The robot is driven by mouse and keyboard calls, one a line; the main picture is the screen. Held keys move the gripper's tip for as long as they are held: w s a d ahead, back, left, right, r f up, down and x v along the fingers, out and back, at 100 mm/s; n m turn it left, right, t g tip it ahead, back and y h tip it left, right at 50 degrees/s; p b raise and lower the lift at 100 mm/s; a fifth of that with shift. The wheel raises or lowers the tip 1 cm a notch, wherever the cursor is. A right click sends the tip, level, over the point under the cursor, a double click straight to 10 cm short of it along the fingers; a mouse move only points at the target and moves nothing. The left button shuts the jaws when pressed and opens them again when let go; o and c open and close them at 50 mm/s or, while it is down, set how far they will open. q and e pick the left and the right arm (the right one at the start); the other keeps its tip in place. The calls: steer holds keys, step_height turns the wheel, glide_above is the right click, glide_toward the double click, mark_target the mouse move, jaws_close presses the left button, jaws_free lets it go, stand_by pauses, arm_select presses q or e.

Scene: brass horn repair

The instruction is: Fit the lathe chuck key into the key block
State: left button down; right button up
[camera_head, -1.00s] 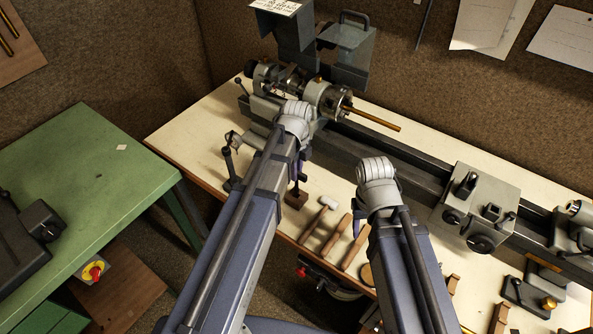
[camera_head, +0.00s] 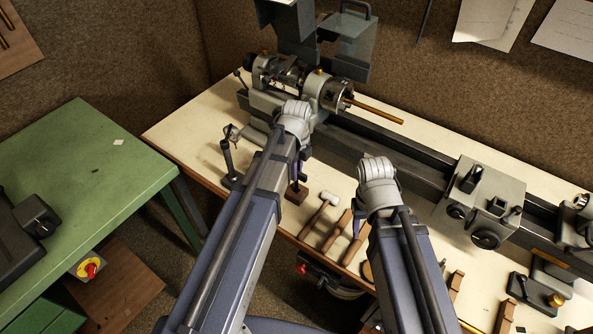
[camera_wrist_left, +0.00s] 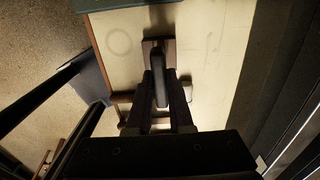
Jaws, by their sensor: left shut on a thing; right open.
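The key block, a small brown wooden block (camera_head: 296,194), sits near the front edge of the pale bench, and shows in the left wrist view (camera_wrist_left: 151,46). My left gripper (camera_wrist_left: 161,88) is over it, shut on a dark bar with a rounded end that I take for the chuck key (camera_wrist_left: 160,90). Whether the key's lower end is in the block or above it I cannot tell. In the head view my left arm hides most of the left gripper and the key. My right gripper (camera_head: 359,203) is open over the bench front, mostly hidden by its arm.
A mallet (camera_head: 322,213) and other wooden-handled tools lie right of the block. The lathe headstock (camera_head: 290,80) and bed (camera_head: 400,160) stand behind. A dark upright post (camera_head: 228,160) stands to the left. A green table (camera_head: 90,190) is at far left.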

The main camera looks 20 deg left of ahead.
arm_select(q)
steer(key=shift+f+b, duration=0.7)
steer(key=shift+f, duration=0.1)
arm_select(e)
steer(key=shift+f, duration=0.8)
arm_select(q)
steer(key=c, duration=0.7)
jaws_free()
steer(key=shift+c, duration=0.2)
steer(key=shift+r, duration=0.1)
arm_select(e)
steer(key=shift+r, duration=0.1)
arm_select(q)
step_height(320, 180, up, 8)
steer(key=p, duration=0.8)
arm_select(e)
step_height(320, 180, up, 8)
arm_select(q)
steer(key=shift+f, duration=0.2)
arm_select(e)
steer(key=shift+f, duration=0.2)
